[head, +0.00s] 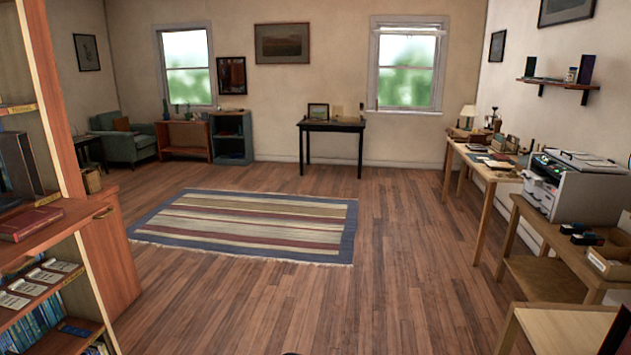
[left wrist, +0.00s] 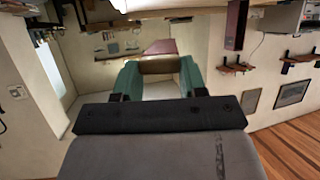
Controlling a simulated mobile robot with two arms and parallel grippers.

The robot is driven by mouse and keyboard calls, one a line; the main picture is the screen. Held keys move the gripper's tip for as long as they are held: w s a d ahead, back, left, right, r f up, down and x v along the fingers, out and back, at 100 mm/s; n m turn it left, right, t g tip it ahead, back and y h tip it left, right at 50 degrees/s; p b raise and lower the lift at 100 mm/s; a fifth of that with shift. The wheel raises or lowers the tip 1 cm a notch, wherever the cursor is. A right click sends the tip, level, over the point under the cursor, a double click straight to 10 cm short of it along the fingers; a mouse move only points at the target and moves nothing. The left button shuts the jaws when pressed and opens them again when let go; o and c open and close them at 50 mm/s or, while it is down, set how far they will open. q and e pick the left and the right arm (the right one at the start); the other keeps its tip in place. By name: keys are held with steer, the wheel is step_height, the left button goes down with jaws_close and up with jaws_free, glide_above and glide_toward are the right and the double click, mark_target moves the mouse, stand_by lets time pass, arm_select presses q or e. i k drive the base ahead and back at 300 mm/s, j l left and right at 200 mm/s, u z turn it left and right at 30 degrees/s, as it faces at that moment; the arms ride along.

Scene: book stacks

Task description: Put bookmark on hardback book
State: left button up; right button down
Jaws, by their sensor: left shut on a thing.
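My left gripper (left wrist: 158,72) shows in the left wrist view, with two green fingers closed on a thin brownish strip, which looks like the bookmark (left wrist: 158,66). The strip is small and partly hidden by the fingers, so I cannot tell its full shape. A dark red book (head: 30,223) lies flat on a bookcase shelf at the left of the head view; it looks like a hardback, but I cannot tell whether it is the task's one. Neither gripper shows in the head view.
The wooden bookcase (head: 88,215) stands close at the left, with cards and upright books on lower shelves. A striped rug (head: 250,225) lies on open floor. A long desk (head: 478,170) and a table with a printer (head: 580,185) line the right wall.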

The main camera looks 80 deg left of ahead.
mark_target(29, 218)
steer(key=j+u, duration=0.1)
steer(key=u, duration=1.8)
steer(key=i+j+u, duration=0.1)
steer(key=u, duration=0.4)
steer(key=i+u, duration=0.2)
steer(key=u, duration=0.3)
steer(key=i+u, duration=0.15)
steer(key=u, duration=0.3)
steer(key=i+l+u, duration=0.1)
steer(key=u, duration=0.4)
steer(key=i+l+u, duration=0.6)
steer(key=l, duration=0.2)
steer(key=i+l+u, duration=0.2)
steer(key=l, duration=0.15)
steer(key=l+u, duration=0.2)
steer(key=i+l+u, duration=0.2)
steer(key=l, duration=0.3)
steer(key=k, duration=0.1)
